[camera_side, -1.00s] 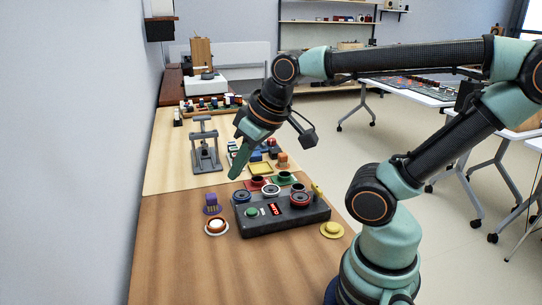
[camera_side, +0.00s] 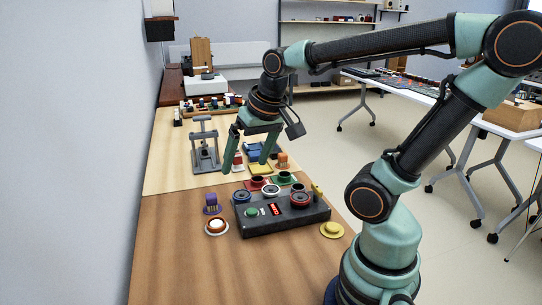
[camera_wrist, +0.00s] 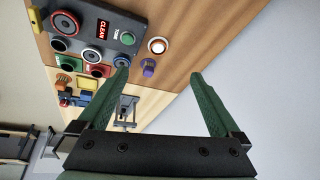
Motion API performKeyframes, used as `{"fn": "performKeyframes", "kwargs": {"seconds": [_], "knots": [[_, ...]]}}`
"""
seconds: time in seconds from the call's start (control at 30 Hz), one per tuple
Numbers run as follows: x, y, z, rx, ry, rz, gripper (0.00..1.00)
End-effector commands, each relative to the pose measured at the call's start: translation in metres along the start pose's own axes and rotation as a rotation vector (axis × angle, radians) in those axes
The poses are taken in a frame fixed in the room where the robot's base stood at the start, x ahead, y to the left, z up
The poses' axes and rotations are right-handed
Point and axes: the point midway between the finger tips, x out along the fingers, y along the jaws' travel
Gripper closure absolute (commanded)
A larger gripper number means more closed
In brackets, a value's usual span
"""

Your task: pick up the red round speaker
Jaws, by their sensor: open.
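The red round speaker (camera_side: 300,199) sits on the right part of the dark test box (camera_side: 285,222). In the wrist view it shows at the upper left, a red ring around a dark cone (camera_wrist: 64,22), on the test box (camera_wrist: 128,18). My gripper (camera_side: 245,167) is open and empty, with its two green fingers spread. It hangs above the table behind and to the left of the box, apart from the speaker. In the wrist view the fingertips (camera_wrist: 160,73) are well to the right of the red round speaker.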

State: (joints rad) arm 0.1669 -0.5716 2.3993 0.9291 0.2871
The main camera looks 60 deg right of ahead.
Motion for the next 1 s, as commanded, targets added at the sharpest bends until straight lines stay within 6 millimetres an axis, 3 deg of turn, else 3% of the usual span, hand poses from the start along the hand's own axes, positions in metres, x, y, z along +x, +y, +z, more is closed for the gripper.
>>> {"fn": "performKeyframes", "kwargs": {"seconds": [0.2,0.4,0.5,0.73,1.0], "knots": [[0.029,0.086,-0.028,0.723,-0.118,0.163,0.00],[0.051,0.160,-0.031,1.291,-0.174,0.300,0.00],[0.058,0.184,-0.028,1.475,-0.187,0.348,0.00],[0.070,0.203,-0.020,1.624,-0.196,0.389,0.00],[0.111,0.207,-0.004,1.621,-0.197,0.389,0.00]]}}
